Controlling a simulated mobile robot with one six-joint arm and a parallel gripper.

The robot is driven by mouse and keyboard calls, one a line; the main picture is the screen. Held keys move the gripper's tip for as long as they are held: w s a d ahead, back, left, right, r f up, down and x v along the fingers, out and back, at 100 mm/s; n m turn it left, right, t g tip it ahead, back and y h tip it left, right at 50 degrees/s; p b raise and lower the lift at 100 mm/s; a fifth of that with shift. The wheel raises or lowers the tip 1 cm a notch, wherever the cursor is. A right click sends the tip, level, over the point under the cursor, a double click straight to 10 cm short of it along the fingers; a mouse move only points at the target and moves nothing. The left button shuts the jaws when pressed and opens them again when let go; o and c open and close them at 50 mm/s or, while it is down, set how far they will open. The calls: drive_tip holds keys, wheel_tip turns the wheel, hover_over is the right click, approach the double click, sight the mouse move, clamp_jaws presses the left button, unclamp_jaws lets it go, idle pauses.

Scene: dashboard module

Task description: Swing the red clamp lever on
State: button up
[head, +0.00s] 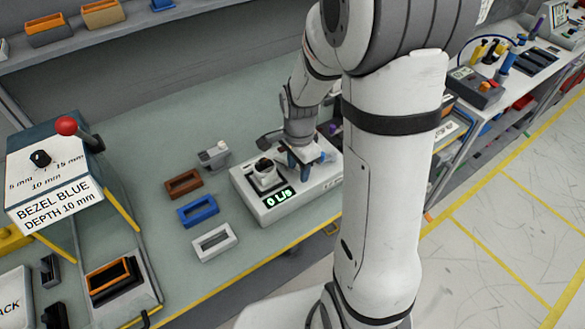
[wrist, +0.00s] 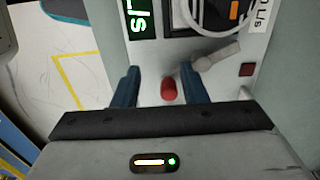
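The white test unit (head: 262,212) stands on the bench with a green display (head: 277,197) reading 0 L/s. My gripper (head: 302,163) is low over its right part, with blue fingers pointing down. In the wrist view my gripper (wrist: 160,72) is open. A short red piece (wrist: 169,88), seemingly the clamp lever's grip, shows between the fingers, closer to the right one, with gaps on both sides. A grey lever arm (wrist: 218,56) lies just beyond the right finger. In the head view the red piece is hidden. Whether the fingers reach down around it I cannot tell.
Brown (head: 183,184), blue (head: 198,210) and white (head: 214,242) frames lie left of the unit. A labelled station (head: 55,175) with another red-knobbed lever (head: 67,126) stands far left. A small dark red square (wrist: 247,69) sits on the unit's panel.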

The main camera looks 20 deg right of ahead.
drive_tip(key=shift+r, duration=0.15)
wheel_tip(320, 180, up, 8)
drive_tip(key=shift+f+b, duration=0.25)
drive_tip(key=shift+b, duration=0.2)
